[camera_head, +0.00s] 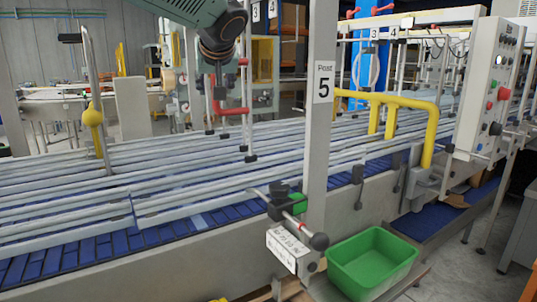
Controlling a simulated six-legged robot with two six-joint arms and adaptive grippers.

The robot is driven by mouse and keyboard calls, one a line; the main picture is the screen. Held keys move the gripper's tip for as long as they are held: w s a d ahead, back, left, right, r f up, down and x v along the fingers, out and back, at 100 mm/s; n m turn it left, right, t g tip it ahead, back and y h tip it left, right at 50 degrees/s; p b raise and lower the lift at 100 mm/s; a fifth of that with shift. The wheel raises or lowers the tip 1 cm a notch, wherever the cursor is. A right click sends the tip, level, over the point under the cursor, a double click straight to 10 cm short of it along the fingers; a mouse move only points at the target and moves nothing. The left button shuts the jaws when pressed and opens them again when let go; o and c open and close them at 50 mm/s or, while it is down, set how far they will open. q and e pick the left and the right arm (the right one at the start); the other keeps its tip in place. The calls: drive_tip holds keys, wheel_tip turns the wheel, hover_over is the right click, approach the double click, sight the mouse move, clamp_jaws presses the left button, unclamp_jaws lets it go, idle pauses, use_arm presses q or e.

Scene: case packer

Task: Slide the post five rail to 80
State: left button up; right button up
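Post five is a grey upright (318,150) with a white "Post 5" sign (324,82), standing at the near side of the conveyor. On its lower part is a clamp (280,203) with dark blocks, a green part (297,204) and a metal rod ending in a dark ball knob (319,241). A tilted white plate with black markings (288,248) hangs below the clamp; its markings are too small to read. Long grey guide rails (190,205) run along the conveyor behind the post. The rail's setting cannot be read. Neither of my grippers is seen.
A green bin (372,262) stands below and right of the post. Blue conveyor slats (110,243) run under the rails. A yellow bent pipe (432,130) and a control panel with buttons (487,90) are at right. A dark teal machine arm (205,22) hangs at the top.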

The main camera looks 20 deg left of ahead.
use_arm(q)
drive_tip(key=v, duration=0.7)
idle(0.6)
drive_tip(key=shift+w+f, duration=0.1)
